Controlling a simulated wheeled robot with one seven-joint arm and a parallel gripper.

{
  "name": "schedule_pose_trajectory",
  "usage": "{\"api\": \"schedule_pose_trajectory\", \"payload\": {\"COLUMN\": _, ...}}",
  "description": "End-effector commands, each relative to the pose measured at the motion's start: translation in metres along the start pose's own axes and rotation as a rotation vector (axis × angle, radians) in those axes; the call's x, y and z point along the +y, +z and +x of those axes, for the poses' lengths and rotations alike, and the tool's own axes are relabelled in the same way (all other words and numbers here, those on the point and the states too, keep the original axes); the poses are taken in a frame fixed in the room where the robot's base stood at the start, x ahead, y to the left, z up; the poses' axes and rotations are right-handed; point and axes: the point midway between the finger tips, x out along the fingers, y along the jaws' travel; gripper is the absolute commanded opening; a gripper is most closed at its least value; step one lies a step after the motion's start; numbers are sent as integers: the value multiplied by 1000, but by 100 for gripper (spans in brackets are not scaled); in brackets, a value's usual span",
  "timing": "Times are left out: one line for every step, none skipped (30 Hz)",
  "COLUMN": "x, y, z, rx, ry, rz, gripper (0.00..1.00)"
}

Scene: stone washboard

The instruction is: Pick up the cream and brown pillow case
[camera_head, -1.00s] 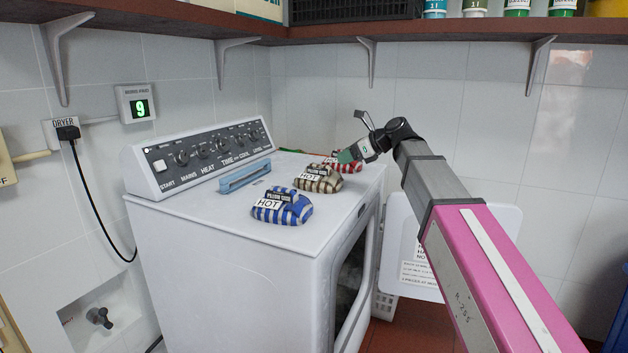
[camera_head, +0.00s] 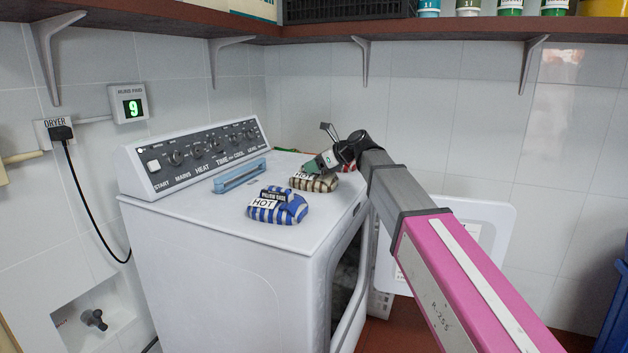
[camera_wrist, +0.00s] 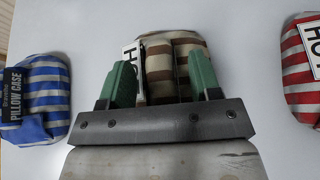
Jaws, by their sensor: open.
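The cream and brown pillow case (camera_head: 318,183) is a striped folded bundle with a white HOT tag, lying on the dryer top between the blue one and the red one. In the wrist view the pillow case (camera_wrist: 172,65) shows at top centre, between and beyond the two green fingers. My gripper (camera_head: 313,167) is open at this pillow case, its fingers partly covering it in the head view. In the wrist view my gripper (camera_wrist: 165,82) has one finger on each side of the bundle. I cannot tell whether the fingers touch it.
A blue and white pillow case (camera_head: 278,207) lies nearer on the dryer top (camera_head: 210,215). A red and white one (camera_wrist: 305,68) is at the right in the wrist view. A blue bar handle (camera_head: 240,176) and the control panel (camera_head: 200,150) are to the left. A shelf (camera_head: 330,30) hangs above.

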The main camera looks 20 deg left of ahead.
Motion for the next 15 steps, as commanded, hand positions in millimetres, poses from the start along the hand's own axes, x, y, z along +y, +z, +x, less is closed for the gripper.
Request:
{"api": "schedule_pose_trajectory", "payload": {"x": 0, "y": 0, "z": 4, "rx": 0, "ry": 0, "rz": 0, "gripper": 58}}
{"api": "schedule_pose_trajectory", "payload": {"x": 0, "y": 0, "z": 5, "rx": 1, "ry": 0, "rz": 0, "gripper": 58}}
{"api": "schedule_pose_trajectory", "payload": {"x": 0, "y": 0, "z": 5, "rx": 1, "ry": 0, "rz": 0, "gripper": 58}}
{"api": "schedule_pose_trajectory", "payload": {"x": 0, "y": 0, "z": 5, "rx": 1, "ry": 0, "rz": 0, "gripper": 58}}
{"api": "schedule_pose_trajectory", "payload": {"x": 0, "y": 0, "z": 5, "rx": 0, "ry": 0, "rz": 0, "gripper": 58}}
{"api": "schedule_pose_trajectory", "payload": {"x": 0, "y": 0, "z": 5, "rx": 1, "ry": 0, "rz": 0, "gripper": 58}}
{"api": "schedule_pose_trajectory", "payload": {"x": 0, "y": 0, "z": 5, "rx": 1, "ry": 0, "rz": 0, "gripper": 58}}
{"api": "schedule_pose_trajectory", "payload": {"x": 0, "y": 0, "z": 5, "rx": 1, "ry": 0, "rz": 0, "gripper": 54}}
{"api": "schedule_pose_trajectory", "payload": {"x": 0, "y": 0, "z": 5, "rx": 1, "ry": 0, "rz": 0, "gripper": 41}}
{"api": "schedule_pose_trajectory", "payload": {"x": 0, "y": 0, "z": 5, "rx": 1, "ry": 0, "rz": 0, "gripper": 32}}
{"api": "schedule_pose_trajectory", "payload": {"x": 0, "y": 0, "z": 4, "rx": 1, "ry": 0, "rz": 0, "gripper": 22}}
{"api": "schedule_pose_trajectory", "payload": {"x": 0, "y": 0, "z": 4, "rx": 1, "ry": 0, "rz": 0, "gripper": 9}}
{"api": "schedule_pose_trajectory", "payload": {"x": 0, "y": 0, "z": 4, "rx": 1, "ry": 0, "rz": 0, "gripper": 0}}
{"api": "schedule_pose_trajectory", "payload": {"x": 0, "y": 0, "z": 4, "rx": 1, "ry": 0, "rz": 0, "gripper": 0}}
{"api": "schedule_pose_trajectory", "payload": {"x": 0, "y": 0, "z": 4, "rx": 0, "ry": 0, "rz": 0, "gripper": 0}}
